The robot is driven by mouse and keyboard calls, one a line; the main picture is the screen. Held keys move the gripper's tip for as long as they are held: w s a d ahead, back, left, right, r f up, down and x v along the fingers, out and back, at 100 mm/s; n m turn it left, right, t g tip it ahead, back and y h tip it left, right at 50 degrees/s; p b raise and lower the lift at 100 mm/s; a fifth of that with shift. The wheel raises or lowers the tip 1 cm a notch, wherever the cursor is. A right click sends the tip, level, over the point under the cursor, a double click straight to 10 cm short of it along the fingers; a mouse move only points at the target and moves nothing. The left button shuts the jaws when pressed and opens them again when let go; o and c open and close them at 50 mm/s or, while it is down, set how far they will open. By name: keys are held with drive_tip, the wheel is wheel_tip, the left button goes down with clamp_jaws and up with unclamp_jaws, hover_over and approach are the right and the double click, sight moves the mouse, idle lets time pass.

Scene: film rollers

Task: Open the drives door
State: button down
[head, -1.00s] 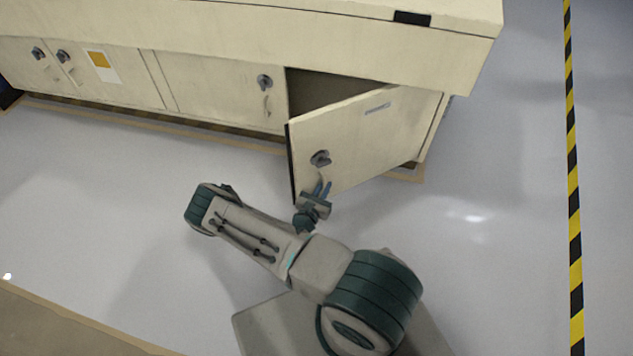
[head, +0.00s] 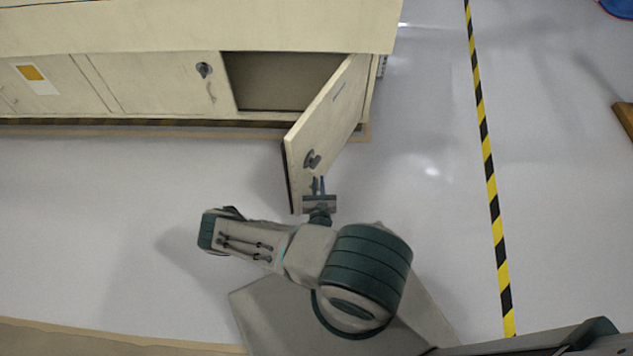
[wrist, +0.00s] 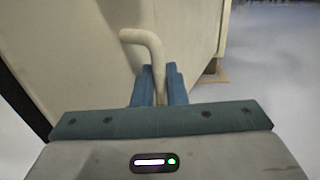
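The cream drives door (head: 332,115) stands well open at the right end of the cabinet, swung out toward me from its right-side hinge. It carries a dark round latch (head: 312,160). My gripper (head: 318,184) is at the door's outer face, low and near its free edge. In the wrist view, the cream bent handle (wrist: 145,40) runs down between the two blue fingers of my gripper (wrist: 159,80), which are closed around it. The handle's lower end is hidden by the gripper.
The cabinet opening (head: 285,82) shows a bare interior. A closed door (head: 160,85) with a latch is left of it. Clear floor lies in front and to the right, with a yellow-black floor stripe (head: 487,150) farther right.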

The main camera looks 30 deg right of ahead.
drive_tip(key=shift+d+r, duration=0.1)
drive_tip(key=shift+d, duration=0.2)
drive_tip(key=c, duration=1.8)
unclamp_jaws()
drive_tip(key=shift+w, duration=0.1)
drive_tip(key=shift+c, duration=0.2)
drive_tip(key=shift+a, duration=0.25)
